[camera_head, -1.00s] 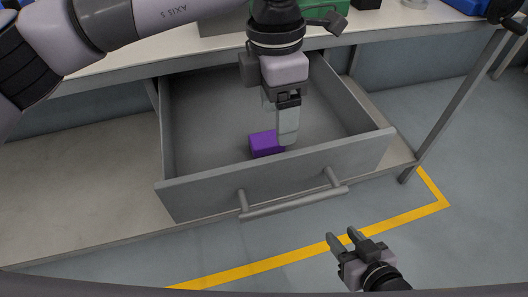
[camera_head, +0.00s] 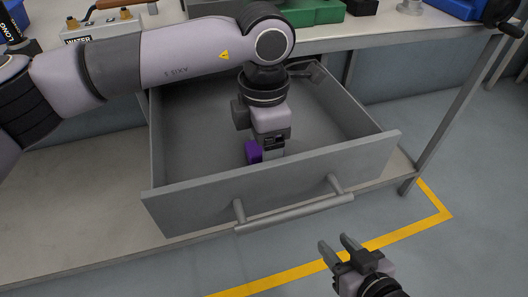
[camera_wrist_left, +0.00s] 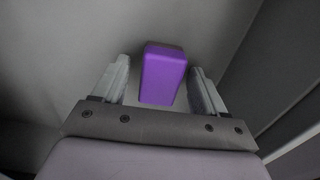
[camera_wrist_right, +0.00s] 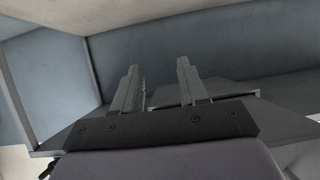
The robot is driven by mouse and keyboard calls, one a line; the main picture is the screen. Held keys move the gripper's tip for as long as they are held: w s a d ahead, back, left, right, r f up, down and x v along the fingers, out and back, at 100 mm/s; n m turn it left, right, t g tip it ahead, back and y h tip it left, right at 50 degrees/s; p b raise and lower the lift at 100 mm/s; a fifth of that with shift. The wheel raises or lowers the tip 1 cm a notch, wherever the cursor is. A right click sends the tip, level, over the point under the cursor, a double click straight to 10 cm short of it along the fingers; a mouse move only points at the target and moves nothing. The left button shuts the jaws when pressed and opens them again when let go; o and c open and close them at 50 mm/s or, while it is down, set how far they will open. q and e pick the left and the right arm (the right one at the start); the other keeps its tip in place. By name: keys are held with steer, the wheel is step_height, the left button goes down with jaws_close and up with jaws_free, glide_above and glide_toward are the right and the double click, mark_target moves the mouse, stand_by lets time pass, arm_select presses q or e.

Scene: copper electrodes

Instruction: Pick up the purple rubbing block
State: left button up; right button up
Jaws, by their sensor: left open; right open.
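The purple rubbing block (camera_head: 253,152) lies in the open grey drawer (camera_head: 270,190), near its front. My left gripper (camera_head: 273,155) reaches down into the drawer right at the block and partly hides it in the head view. In the left wrist view the purple block (camera_wrist_left: 162,75) sits between the two open fingers of the left gripper (camera_wrist_left: 160,88), with a gap seen on each side. My right gripper (camera_head: 336,250) is open and empty, in front of the drawer and low over the floor. Its fingers also show in the right wrist view (camera_wrist_right: 160,88), with nothing between them.
The drawer front with its bar handle (camera_head: 295,213) stands before the left gripper, and side walls rise around it. The worktop (camera_head: 360,38) above holds a green case (camera_head: 312,12) and other items. The floor at the right is clear, with a yellow line (camera_head: 400,236).

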arm_select(q)
steer(key=c, duration=0.9)
steer(key=shift+c, duration=0.8)
arm_select(e)
steer(key=shift+d+f, duration=0.1)
steer(key=shift+f, duration=0.05)
arm_select(q)
steer(key=shift+r, duration=0.1)
arm_select(e)
steer(key=shift+s, duration=0.1)
arm_select(q)
step_height(320, 180, up, 20)
steer(key=p, duration=0.4)
arm_select(e)
steer(key=d, duration=0.1)
steer(key=s+d+f+h, duration=0.1)
steer(key=shift+s+d+f+m+g, duration=0.1)
steer(key=shift+d+f+m+g, duration=0.1)
steer(key=shift+d+m+g, duration=0.2)
arm_select(q)
steer(key=shift+o, duration=0.6)
